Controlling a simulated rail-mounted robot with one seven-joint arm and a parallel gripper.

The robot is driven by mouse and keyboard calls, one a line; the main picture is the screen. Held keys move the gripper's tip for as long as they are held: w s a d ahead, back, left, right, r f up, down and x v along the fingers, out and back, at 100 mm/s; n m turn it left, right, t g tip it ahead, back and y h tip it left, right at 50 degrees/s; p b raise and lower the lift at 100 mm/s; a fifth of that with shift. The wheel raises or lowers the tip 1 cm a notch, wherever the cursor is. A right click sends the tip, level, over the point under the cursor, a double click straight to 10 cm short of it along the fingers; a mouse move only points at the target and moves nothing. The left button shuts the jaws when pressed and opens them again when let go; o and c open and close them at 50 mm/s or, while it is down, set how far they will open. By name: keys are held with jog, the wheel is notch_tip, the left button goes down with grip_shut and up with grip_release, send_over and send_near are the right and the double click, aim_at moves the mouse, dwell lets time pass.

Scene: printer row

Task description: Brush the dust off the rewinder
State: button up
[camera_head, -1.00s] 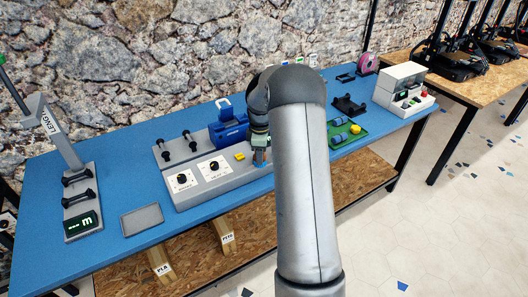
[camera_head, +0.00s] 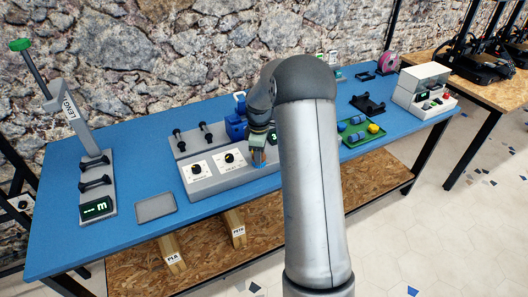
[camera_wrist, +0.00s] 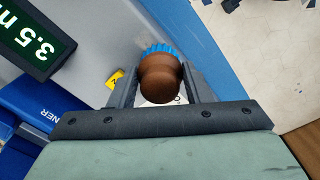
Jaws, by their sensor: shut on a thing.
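The rewinder (camera_head: 222,182) is a long grey base on the blue table in the head view, with two dials on white plates at its front. A blue housing (camera_head: 236,126) stands behind. My gripper (camera_head: 258,155) is over the base's right part, pointing down. In the wrist view my gripper (camera_wrist: 156,90) is shut on the round brown handle of a brush (camera_wrist: 160,72). Blue bristles show beyond the handle, over the grey surface. I cannot tell whether they touch it. The wrist view also shows a lit display (camera_wrist: 35,38) reading 3.5.
A length stand (camera_head: 84,165) with a display is at the left, and a grey tray (camera_head: 156,207) lies beside the rewinder. A green tray (camera_head: 360,143) with small parts and a white box unit (camera_head: 424,90) are at the right. My arm hides the table's middle.

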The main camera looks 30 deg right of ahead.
jog(key=shift+r+p, duration=1.9)
jog(key=shift+r, duration=1.05)
jog(key=shift+r+p, duration=1.05)
jog(key=shift+r, duration=0.5)
